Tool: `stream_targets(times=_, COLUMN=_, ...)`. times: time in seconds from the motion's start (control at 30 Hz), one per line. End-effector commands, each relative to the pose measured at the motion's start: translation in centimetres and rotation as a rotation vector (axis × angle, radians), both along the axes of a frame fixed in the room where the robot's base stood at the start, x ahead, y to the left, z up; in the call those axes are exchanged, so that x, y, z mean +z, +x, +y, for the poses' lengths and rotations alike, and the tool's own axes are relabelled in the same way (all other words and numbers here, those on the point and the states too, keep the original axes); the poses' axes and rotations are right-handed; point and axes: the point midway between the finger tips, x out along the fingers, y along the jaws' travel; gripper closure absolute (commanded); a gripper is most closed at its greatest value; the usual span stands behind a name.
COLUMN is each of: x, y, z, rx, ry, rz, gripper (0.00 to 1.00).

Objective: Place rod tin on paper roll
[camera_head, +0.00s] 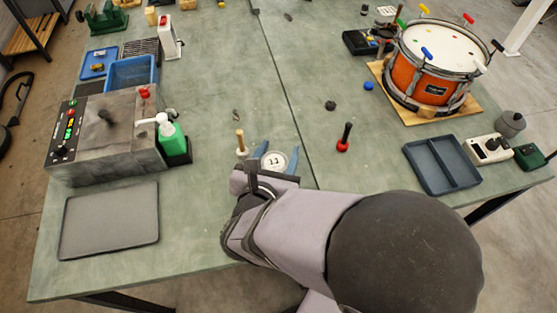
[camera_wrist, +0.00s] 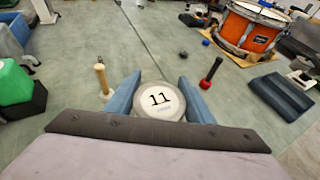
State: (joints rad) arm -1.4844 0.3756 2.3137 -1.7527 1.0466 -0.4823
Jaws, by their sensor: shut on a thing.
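My gripper (camera_head: 273,160) points down at the bench, its blue fingers on either side of a round, white-topped tin with a dark printed number, which I take as the rod tin (camera_wrist: 158,101). It also shows in the head view (camera_head: 273,161). The fingers are shut on it. Its lower part is hidden, so I cannot tell whether it touches the bench. I cannot make out a paper roll for certain. A wooden peg on a pale round base (camera_head: 240,143) stands just left of my gripper.
A black-handled peg with a red base (camera_head: 344,138) stands to the right. A blue-grey divided tray (camera_head: 440,165) and orange drum (camera_head: 430,75) are farther right. A control box (camera_head: 90,140), green bottle (camera_head: 172,140) and grey mat (camera_head: 110,221) are left. The bench centre is mostly clear.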

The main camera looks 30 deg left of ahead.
Motion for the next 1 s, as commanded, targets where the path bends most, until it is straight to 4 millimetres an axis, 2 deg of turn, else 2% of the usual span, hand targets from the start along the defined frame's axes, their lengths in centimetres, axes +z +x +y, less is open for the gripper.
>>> stream_targets(times=0.3, x=-3.4, y=0.0, z=0.0, rx=0.000, ry=-0.002, rz=0.000, gripper=0.79)
stream_targets(times=0.8, x=-4.2, y=0.0, z=0.0, rx=0.001, ry=0.000, rz=0.000, gripper=0.79)
stream_targets(times=0.83, x=-4.1, y=0.0, z=0.0, rx=0.000, ry=0.000, rz=0.001, gripper=0.47)
stream_targets(times=0.9, x=-4.1, y=0.0, z=0.0, rx=0.000, ry=0.000, rz=0.001, gripper=0.33)
stream_targets(times=1.0, x=-4.1, y=0.0, z=0.0, rx=0.000, ry=0.000, rz=0.001, gripper=0.33)
